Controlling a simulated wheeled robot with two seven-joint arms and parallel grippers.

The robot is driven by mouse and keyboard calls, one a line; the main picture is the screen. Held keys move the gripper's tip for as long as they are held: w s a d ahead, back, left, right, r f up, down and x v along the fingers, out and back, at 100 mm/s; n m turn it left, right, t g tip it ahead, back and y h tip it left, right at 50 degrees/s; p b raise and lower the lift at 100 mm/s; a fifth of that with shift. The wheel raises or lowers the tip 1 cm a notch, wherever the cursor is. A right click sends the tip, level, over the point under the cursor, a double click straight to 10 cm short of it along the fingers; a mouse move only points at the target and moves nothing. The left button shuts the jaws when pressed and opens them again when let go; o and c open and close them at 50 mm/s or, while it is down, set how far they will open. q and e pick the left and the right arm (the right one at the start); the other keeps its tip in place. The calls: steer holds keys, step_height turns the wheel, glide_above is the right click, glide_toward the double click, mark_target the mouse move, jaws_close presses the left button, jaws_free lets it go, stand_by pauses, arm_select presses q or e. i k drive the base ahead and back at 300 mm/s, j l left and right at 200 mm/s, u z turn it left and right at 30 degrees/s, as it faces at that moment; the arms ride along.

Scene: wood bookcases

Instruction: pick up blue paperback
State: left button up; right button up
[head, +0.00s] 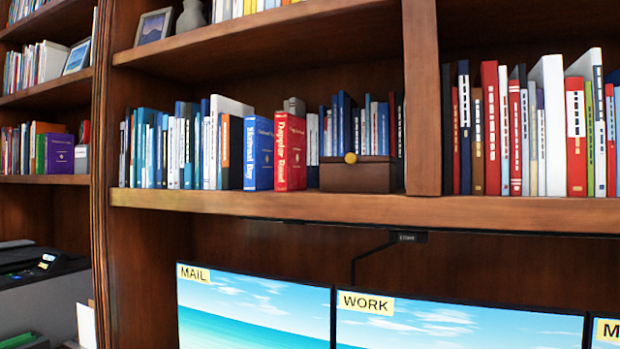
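A thick blue book (258,153) with pale lettering on its spine stands upright on the middle shelf. It touches or nearly touches a thick red book (290,152) on its right. An orange and dark book (225,152) and a white book stand close on its left. Several thinner blue books (346,124) stand further right, behind a small brown box (357,175). I cannot tell from the covers which one is the paperback. Neither of my grippers shows in the head view.
The shelf board (330,206) has a bare front edge, and a vertical divider (421,100) stands right of the box. Monitors labelled MAIL (250,305) and WORK (455,325) stand below. A printer (40,275) is at lower left.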

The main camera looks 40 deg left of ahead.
mark_target(258, 150)
steer(key=u, duration=1.7)
